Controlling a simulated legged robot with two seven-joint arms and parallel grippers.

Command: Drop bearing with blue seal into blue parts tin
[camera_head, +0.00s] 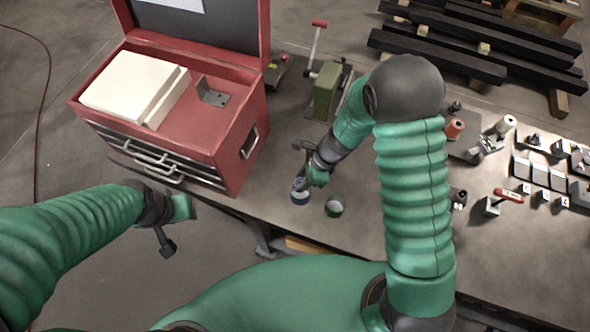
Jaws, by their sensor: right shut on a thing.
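The blue parts tin (300,197) is a small round tin near the front edge of the bench, left of a green tin (334,208). My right gripper (309,182) points down right at the blue tin, over its rim. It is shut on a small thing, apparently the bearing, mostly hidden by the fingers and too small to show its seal. I cannot tell whether it touches the tin. My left gripper (176,226) is off the bench, in front of the red tool chest, away from both tins; its jaw opening is unclear.
The red tool chest (215,150) stands left on the bench (400,262), its lid open. A green press (327,90) stands behind my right forearm. Spools, small trays and a red-handled tool (508,195) lie right. Dark beams (440,65) lie beyond.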

